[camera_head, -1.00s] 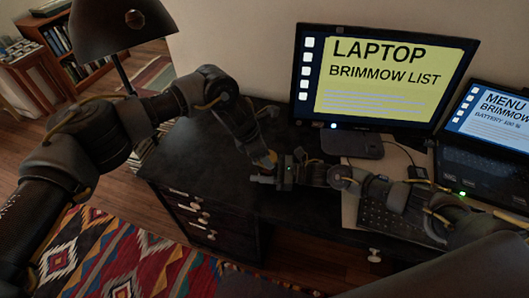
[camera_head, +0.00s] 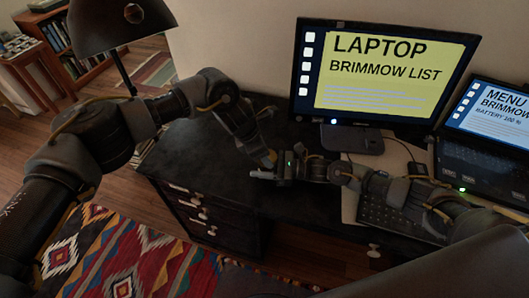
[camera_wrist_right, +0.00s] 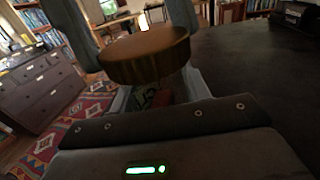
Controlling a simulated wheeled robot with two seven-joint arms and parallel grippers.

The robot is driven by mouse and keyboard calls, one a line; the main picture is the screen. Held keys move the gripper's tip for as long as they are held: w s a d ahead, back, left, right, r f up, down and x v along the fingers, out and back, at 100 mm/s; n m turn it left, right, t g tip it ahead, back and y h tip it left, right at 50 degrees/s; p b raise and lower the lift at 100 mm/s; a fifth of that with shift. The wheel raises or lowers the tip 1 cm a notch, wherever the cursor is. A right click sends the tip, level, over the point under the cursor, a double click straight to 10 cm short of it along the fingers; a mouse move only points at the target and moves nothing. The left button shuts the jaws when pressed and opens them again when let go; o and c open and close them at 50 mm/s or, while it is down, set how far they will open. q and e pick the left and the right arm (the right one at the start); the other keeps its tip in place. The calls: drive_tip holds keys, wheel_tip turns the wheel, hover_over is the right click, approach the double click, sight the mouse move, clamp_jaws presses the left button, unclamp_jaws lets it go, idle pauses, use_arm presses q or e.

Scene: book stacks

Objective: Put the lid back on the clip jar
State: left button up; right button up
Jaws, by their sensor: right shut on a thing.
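The round brown lid (camera_wrist_right: 145,55) fills the upper middle of the right wrist view. Dark fingers of my left gripper (camera_wrist_right: 135,22) come down on both sides of it and appear to hold it. My right gripper (camera_wrist_right: 157,92) is shut on the clip jar, which is mostly hidden; green and reddish clips (camera_wrist_right: 152,97) show between its pale fingers, below the lid's near edge. I cannot tell whether the lid touches the jar. In the head view the left gripper (camera_head: 267,160) meets the right gripper (camera_head: 272,173) over the desk, with a small orange-brown patch between them.
The dark desk (camera_head: 215,150) has free room left of the grippers. A monitor (camera_head: 385,75), a keyboard (camera_head: 385,218) and a laptop (camera_head: 485,165) stand to the right. A lamp (camera_head: 120,25) rises at the upper left. A patterned rug (camera_head: 120,260) lies on the floor.

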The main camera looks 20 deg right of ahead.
use_arm(q)
drive_tip(key=shift+f, duration=0.55)
use_arm(e)
clamp_jaws()
use_arm(q)
drive_tip(key=shift+w+m+g, duration=0.15)
drive_tip(key=shift+m+g, duration=0.25)
drive_tip(key=shift+m, duration=0.7)
drive_tip(key=m+g, duration=0.1)
drive_tip(key=m, duration=0.2)
drive_tip(key=shift+f+y, duration=0.2)
drive_tip(key=shift+y, duration=0.1)
drive_tip(key=shift+d+r+m+g, duration=0.15)
drive_tip(key=shift+m+g, duration=0.25)
drive_tip(key=shift+m, duration=0.4)
drive_tip(key=o, duration=1)
drive_tip(key=shift+w, duration=0.1)
drive_tip(key=shift+c, duration=0.2)
